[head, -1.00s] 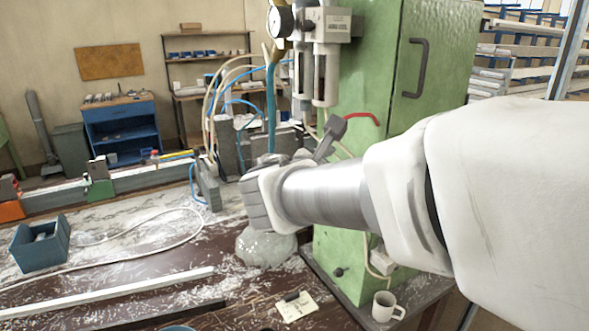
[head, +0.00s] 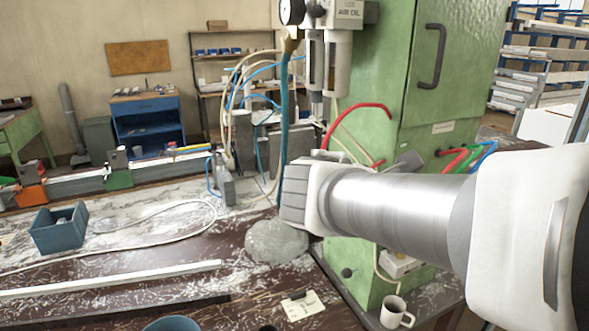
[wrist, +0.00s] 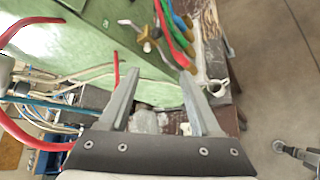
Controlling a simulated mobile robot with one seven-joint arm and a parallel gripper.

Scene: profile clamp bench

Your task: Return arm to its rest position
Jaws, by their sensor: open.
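My gripper (wrist: 152,88) shows in the wrist view with its two grey fingers spread apart and nothing between them. Beyond the fingertips is the green cabinet (wrist: 105,38). In the head view my arm reaches in from the right, in front of the green cabinet (head: 455,85). The fingers are hidden behind my wrist in that view. The wrist is above the bench (head: 180,250), above and beside a greyish translucent lump (head: 276,241).
Red, green and blue handles (head: 462,159) stick out by the cabinet, also near the fingers in the wrist view (wrist: 172,28). A white mug (head: 396,312) stands at the bench front. A blue bin (head: 60,229) and a white profile (head: 110,280) lie left. Hoses hang behind my wrist.

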